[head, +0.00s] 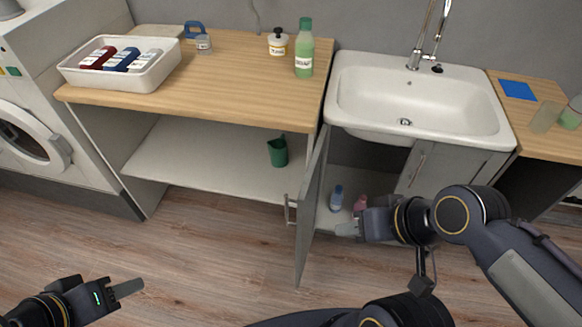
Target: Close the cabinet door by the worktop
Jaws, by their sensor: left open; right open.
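The grey cabinet door (311,212) under the sink stands wide open, swung out toward me and seen nearly edge-on. Its bar handle (290,211) is on the door's left face. The open cabinet holds a blue bottle (336,198) and a pink item (360,203). My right gripper (347,229) is open and empty, just right of the door on its inner side, in front of the cabinet opening. I cannot tell whether it touches the door. My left gripper (127,288) is open and empty at the lower left, over the floor, well away from the door.
The wooden worktop (225,85) bears a white tray (155,75) of bottles and a green bottle (304,50). The white sink (415,100) is right of it, with a second cabinet door (425,168) shut below. A washing machine (30,140) stands left. The floor (205,250) before the worktop is clear.

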